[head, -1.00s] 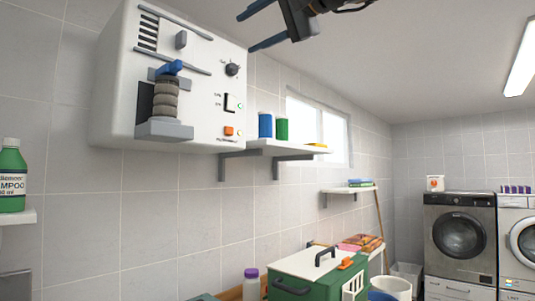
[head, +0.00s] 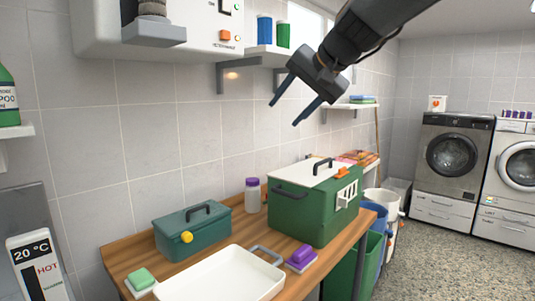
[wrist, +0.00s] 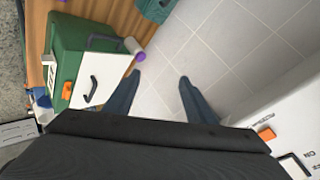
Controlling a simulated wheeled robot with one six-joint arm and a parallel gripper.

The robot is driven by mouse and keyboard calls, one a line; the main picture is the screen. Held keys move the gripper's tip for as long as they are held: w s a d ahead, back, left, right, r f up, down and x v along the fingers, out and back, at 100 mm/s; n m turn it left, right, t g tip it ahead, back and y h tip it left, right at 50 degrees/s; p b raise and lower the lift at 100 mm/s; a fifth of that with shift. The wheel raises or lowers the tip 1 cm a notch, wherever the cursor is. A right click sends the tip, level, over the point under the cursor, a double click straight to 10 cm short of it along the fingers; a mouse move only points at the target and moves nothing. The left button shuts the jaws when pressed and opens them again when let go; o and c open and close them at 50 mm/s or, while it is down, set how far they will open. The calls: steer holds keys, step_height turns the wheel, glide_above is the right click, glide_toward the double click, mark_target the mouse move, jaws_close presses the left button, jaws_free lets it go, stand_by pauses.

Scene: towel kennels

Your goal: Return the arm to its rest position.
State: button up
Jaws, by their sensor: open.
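My gripper (head: 285,106) hangs in the air at the upper middle of the head view, in front of the tiled wall. Its two blue-grey fingers are spread apart and point down to the left, with nothing between them. In the wrist view the open fingers (wrist: 155,95) show against bare wall tiles. The gripper is above and apart from the green kennel box (head: 305,208) with its white lid. My arm reaches in from the top right.
A wooden table (head: 128,257) bears a teal case (head: 190,234), a white tray (head: 185,286) and a purple-capped bottle (head: 252,198). A white wall unit (head: 95,30) and a shelf (head: 258,52) are close to the arm's left. Washing machines (head: 452,170) stand at right.

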steer(key=s+d+f+g+h, duration=0.1)
steer(key=s+d+f, duration=0.15)
steer(key=f, duration=0.65)
steer(key=s+d+f+g+h, duration=0.1)
steer(key=s+d+f+g, duration=0.15)
steer(key=f, duration=0.65)
steer(key=s+d+f+n+g+h, duration=0.2)
steer(key=s+d+f, duration=0.2)
steer(key=s+f, duration=0.7)
steer(key=s+d+f+n+g+h, duration=0.1)
steer(key=s+d+f, duration=0.4)
steer(key=s+f, duration=0.6)
steer(key=shift+f+n+g+h, duration=0.4)
steer(key=shift+f+n+g, duration=0.1)
steer(key=shift+f+g, duration=0.4)
